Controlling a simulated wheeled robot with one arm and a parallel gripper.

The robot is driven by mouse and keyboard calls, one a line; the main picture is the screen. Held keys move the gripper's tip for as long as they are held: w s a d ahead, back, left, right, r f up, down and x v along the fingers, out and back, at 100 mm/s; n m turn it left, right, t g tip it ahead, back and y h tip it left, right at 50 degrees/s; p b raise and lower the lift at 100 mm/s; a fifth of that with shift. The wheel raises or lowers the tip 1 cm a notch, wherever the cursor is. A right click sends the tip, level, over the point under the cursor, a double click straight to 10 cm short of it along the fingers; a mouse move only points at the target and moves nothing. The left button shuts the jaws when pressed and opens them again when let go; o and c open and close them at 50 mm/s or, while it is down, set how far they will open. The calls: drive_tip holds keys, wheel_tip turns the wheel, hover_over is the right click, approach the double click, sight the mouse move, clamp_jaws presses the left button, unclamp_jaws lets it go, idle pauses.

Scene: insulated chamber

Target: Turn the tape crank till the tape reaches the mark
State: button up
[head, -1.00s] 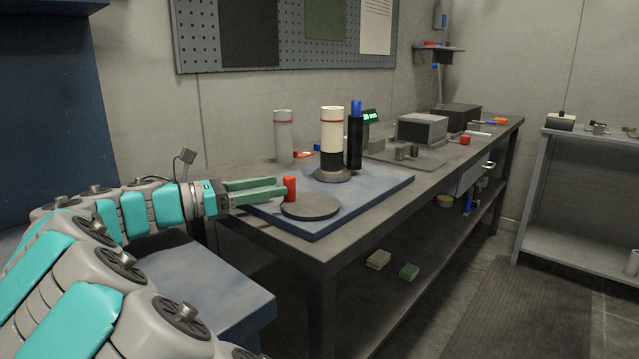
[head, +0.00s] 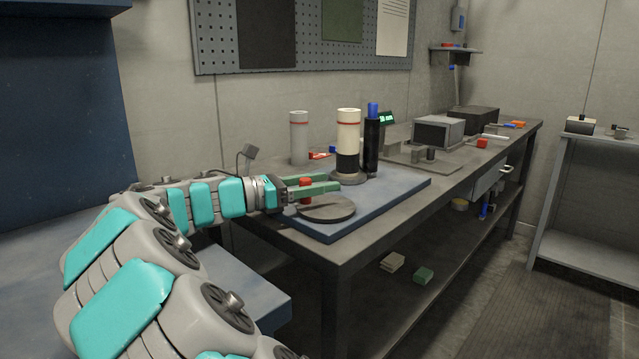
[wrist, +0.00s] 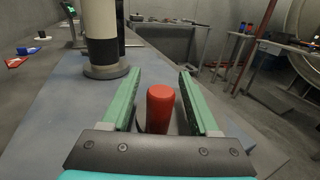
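The crank is a dark round disc (head: 328,210) with an upright red knob (head: 305,182), at the front of a blue board. A cream column (head: 348,128) with a red ring and a black lower part stands behind the disc on a dark round base. My gripper (head: 333,190) is open, its green fingers on either side of the red knob. In the wrist view the knob (wrist: 160,108) stands between the fingers, near the palm, with a gap visible on both sides. The near finger hides part of the knob in the head view.
A black post with a blue top (head: 372,145) stands right of the column, by a small green-lit display (head: 387,118). A grey cylinder (head: 299,138) stands behind. The blue board (head: 385,199) is bare at its front right. A grey box (head: 439,132) sits farther along the bench.

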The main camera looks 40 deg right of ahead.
clamp_jaws()
idle(0.5)
drive_tip(key=shift+d+m+g+y, duration=0.2)
drive_tip(key=shift+m+g+y, duration=0.1)
drive_tip(key=shift+m+g, duration=0.3)
drive_tip(key=shift+s+d+m+g+y, duration=0.1)
drive_tip(key=shift+m+g+y, duration=0.35)
drive_tip(key=shift+g, duration=0.35)
drive_tip(key=shift+s+d+m+g+y, duration=0.1)
drive_tip(key=shift+m+g+y, duration=0.25)
drive_tip(key=shift+m+g, duration=0.35)
drive_tip(key=shift+o, duration=0.2)
unclamp_jaws()
drive_tip(key=shift+r, duration=0.1)
